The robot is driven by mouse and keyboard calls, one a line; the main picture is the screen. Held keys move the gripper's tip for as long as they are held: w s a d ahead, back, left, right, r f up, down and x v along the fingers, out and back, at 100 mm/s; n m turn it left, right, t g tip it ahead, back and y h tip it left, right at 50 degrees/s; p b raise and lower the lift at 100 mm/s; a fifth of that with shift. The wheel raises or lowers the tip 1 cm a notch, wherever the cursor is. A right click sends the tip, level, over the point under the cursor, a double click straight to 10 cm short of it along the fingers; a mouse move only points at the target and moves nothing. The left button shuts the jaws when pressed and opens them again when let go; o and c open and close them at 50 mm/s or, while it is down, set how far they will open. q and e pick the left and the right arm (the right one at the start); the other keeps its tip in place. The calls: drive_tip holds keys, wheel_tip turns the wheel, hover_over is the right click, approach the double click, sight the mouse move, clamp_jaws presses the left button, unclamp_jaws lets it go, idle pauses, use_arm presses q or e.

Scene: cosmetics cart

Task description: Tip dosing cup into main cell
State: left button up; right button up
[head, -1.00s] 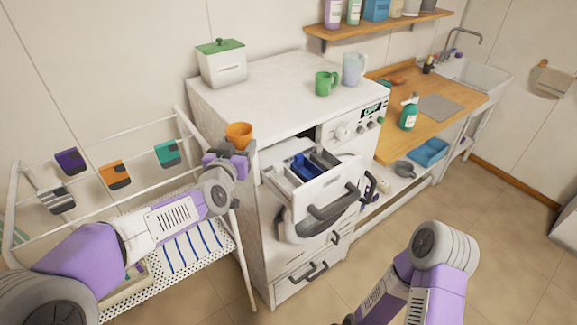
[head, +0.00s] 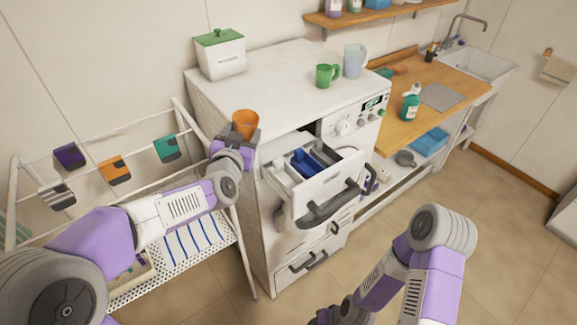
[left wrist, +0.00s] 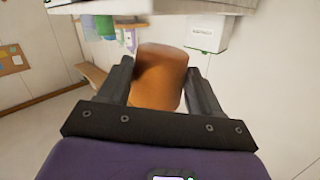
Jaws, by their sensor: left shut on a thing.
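An orange dosing cup (head: 246,122) is held by my left gripper (head: 236,146), beside the left front edge of the white washing machine. Its opening faces roughly upward; its contents are hidden. In the left wrist view the cup (left wrist: 160,80) sits between the two dark fingers (left wrist: 160,95). The detergent drawer (head: 318,195) is pulled out, to the right of the cup. It has several compartments, with a blue piece (head: 303,164) in one. The cup is outside the drawer, to its left. My right arm shows at the lower right; its gripper is unclear at the bottom edge.
The machine top (head: 280,85) carries a green-lidded white box (head: 220,55), a green mug (head: 328,76) and a pale jug (head: 355,60). A drying rack (head: 150,235) stands left, beneath my left arm. A wooden counter (head: 425,110) stands right.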

use_arm(q)
drive_tip(key=shift+d+f+m, duration=0.2)
drive_tip(key=shift+d+m, duration=0.15)
drive_tip(key=shift+m, duration=0.05)
drive_tip(key=shift+s+d+f+m, duration=0.15)
drive_tip(key=shift+d+f+m, duration=0.2)
drive_tip(key=shift+m, duration=0.25)
drive_tip(key=shift+s+d+r+t+p, duration=0.1)
drive_tip(key=shift+d+r+t+p, duration=0.2)
drive_tip(key=shift+p, duration=0.35)
drive_tip(key=shift+s+d+f+m+t+p, duration=0.15)
drive_tip(key=shift+d+m+p, duration=0.2)
drive_tip(key=shift+m, duration=0.6)
drive_tip(key=shift+s+d+f+m+t+p, duration=0.1)
drive_tip(key=shift+d+f+m+t+p, duration=0.2)
drive_tip(key=shift+m, duration=0.7)
drive_tip(key=shift+s+d+f+m+t+p, duration=0.1)
drive_tip(key=shift+d+m+p, duration=0.3)
drive_tip(key=shift+m, duration=0.55)
drive_tip(key=shift+r+m, duration=0.15)
drive_tip(key=shift+m, duration=0.15)
drive_tip(key=shift+d+f+m, duration=0.1)
drive_tip(key=shift+f+m, duration=0.2)
drive_tip(key=shift+m, duration=0.2)
